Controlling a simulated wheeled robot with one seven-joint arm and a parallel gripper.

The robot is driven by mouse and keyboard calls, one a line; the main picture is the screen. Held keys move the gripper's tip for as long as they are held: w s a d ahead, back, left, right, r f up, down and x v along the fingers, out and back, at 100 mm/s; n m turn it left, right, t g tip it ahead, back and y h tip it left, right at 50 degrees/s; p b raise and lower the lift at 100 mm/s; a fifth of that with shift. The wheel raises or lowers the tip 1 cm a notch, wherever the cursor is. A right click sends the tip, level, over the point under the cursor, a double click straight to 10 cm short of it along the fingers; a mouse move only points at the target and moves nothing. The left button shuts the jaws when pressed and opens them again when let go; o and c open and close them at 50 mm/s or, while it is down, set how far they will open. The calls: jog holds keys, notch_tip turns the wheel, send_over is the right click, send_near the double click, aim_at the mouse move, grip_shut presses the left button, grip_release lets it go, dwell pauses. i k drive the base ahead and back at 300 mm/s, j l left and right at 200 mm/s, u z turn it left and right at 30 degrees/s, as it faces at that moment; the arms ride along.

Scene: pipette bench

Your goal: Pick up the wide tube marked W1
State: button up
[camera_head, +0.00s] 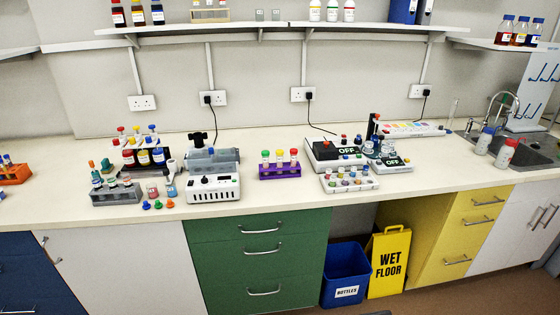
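No label W1 can be read at this distance, so I cannot tell which tube bears it. A grey rack (116,194) at the left holds several tubes with blue, teal and red caps (104,173). Behind it, a dark rack holds tubes with red, blue and yellow caps (143,156). An orange rack (14,174) with tubes stands at the far left edge. My gripper is not in view.
A white-fronted device (214,189) stands left of the purple rack. Devices marked OFF (334,153) and a white tray of small vials (349,181) stand right of it. Loose caps (157,204) lie near the front edge. A shelf (270,26) hangs above. The bench (440,170) has bare room at right.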

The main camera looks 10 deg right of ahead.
aim_at(279, 159)
jog(key=i+u, duration=0.3)
jog(key=i, duration=0.3)
jog(key=i+u, duration=0.35)
jog(key=i, duration=0.25)
jog(key=i+l+u, duration=0.3)
jog(key=i, duration=0.25)
